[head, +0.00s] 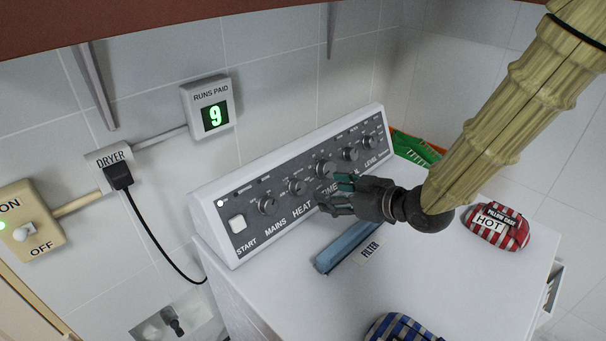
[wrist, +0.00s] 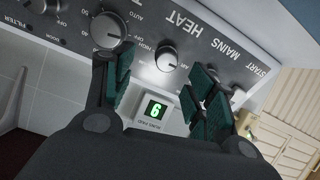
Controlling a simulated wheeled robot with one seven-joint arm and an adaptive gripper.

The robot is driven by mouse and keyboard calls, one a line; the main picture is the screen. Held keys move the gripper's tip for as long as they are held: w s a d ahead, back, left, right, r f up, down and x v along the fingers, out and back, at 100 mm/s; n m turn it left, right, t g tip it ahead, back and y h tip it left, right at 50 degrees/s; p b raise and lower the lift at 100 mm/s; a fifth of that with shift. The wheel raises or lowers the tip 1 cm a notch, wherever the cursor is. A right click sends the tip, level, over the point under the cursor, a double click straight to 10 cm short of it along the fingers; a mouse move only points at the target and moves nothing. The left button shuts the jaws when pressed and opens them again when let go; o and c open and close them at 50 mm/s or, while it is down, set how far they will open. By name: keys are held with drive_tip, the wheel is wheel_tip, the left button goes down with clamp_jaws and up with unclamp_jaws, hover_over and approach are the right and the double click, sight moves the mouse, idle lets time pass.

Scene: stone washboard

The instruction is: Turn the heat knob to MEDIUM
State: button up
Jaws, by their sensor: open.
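The heat knob (head: 297,186) is a round dark knob on the dryer's grey control panel, above the label HEAT. In the wrist view the panel appears upside down, and the heat knob (wrist: 166,54) shows between and just beyond my fingertips, with HIGH printed beside it. Its exact pointer setting is too small to read surely. My gripper (head: 336,196) is open and empty, in front of the panel near the HEAT and TIME labels. In the wrist view my gripper (wrist: 160,72) has its green-padded fingers apart, one on each side of the knob. No contact is visible.
Neighbouring mains (head: 268,205) and time (head: 325,168) knobs flank the heat knob. A start button (head: 237,223) is at the panel's left. The blue filter handle (head: 346,246) lies below. Red-striped (head: 498,227) and blue-checked (head: 402,328) bundles rest on the white top.

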sight(303, 188)
drive_tip(key=s+a+p, duration=0.1)
drive_tip(key=a+p, duration=0.1)
drive_tip(key=a, duration=0.2)
drive_tip(key=w+a+f, duration=0.1)
drive_tip(key=w, duration=0.1)
drive_tip(key=w+f, duration=0.1)
drive_tip(key=w, duration=0.1)
drive_tip(key=w+a+f, duration=0.1)
drive_tip(key=w, duration=0.2)
drive_tip(key=shift+a+f, duration=0.35)
drive_tip(key=shift+s+a+r, duration=0.15)
drive_tip(key=shift+s+r, duration=0.3)
drive_tip(key=shift+s, duration=0.25)
drive_tip(key=shift+s+a+r, duration=0.15)
drive_tip(key=shift+s+r, duration=0.3)
drive_tip(key=shift+s, duration=0.2)
drive_tip(key=shift+w+f, duration=0.8)
drive_tip(key=shift+w, duration=0.1)
drive_tip(key=c, duration=0.7)
drive_tip(key=shift+d, duration=0.1)
drive_tip(key=c, duration=0.3)
drive_tip(key=shift+s+r, duration=0.2)
drive_tip(key=shift+r, duration=0.05)
drive_tip(key=shift+w, duration=0.1)
